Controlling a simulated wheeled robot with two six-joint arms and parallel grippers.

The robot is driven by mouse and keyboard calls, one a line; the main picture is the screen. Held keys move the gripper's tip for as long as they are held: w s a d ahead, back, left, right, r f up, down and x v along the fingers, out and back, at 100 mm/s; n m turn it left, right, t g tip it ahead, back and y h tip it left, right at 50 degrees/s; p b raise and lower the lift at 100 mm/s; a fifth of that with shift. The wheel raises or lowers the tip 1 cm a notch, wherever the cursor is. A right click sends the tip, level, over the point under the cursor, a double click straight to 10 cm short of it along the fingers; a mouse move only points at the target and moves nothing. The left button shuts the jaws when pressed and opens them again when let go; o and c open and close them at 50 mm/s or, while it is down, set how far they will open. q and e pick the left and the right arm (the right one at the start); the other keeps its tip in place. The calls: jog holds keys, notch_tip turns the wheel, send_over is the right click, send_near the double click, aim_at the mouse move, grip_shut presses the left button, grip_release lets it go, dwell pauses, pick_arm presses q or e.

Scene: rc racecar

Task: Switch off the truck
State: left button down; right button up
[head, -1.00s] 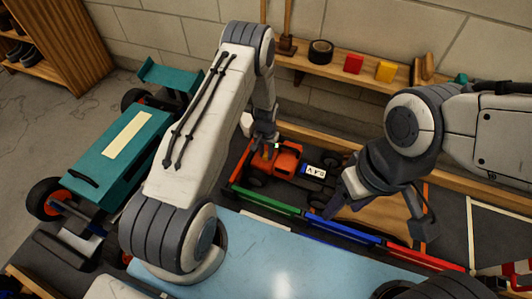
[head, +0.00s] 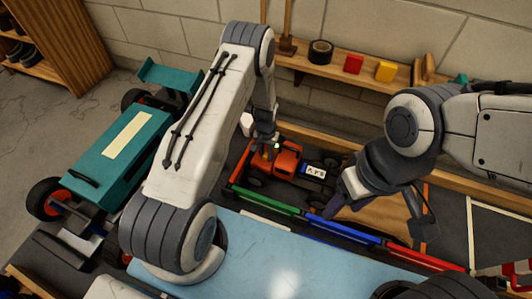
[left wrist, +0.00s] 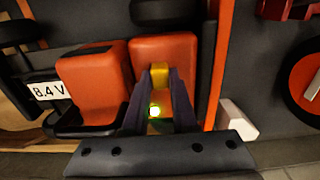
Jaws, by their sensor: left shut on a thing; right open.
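The small orange truck (head: 288,160) sits in the tray behind the green, blue and red strips. It carries a white "8.4 V" label, which also shows in the left wrist view (left wrist: 48,90). My left gripper (head: 267,150) is over the truck's left part. In the left wrist view its fingers are shut on a small yellow switch or knob (left wrist: 160,75) on the truck's orange body. A green light (left wrist: 154,110) glows between the fingers. My right gripper (head: 375,220) is open and empty, to the right of the truck above the strips.
A large teal car (head: 120,145) stands at the left. A blue mat or tabletop (head: 290,255) lies in front. A back shelf (head: 330,65) holds a tape roll (head: 320,52), a red block (head: 353,63) and a yellow block (head: 386,71). A white block (head: 246,123) is near my left wrist.

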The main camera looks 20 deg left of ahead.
aim_at(259, 156)
dwell(0.4)
pick_arm(q)
jog(key=a+p, duration=0.1)
jog(key=a, duration=0.1)
jog(key=shift+a+r, duration=0.1)
jog(key=shift+a, duration=0.35)
jog(key=c, duration=0.7)
grip_release()
jog(key=shift+a, duration=0.1)
notch_tip(259, 156, up, 10)
jog(key=p, duration=0.6)
jog(key=shift+r, duration=0.15)
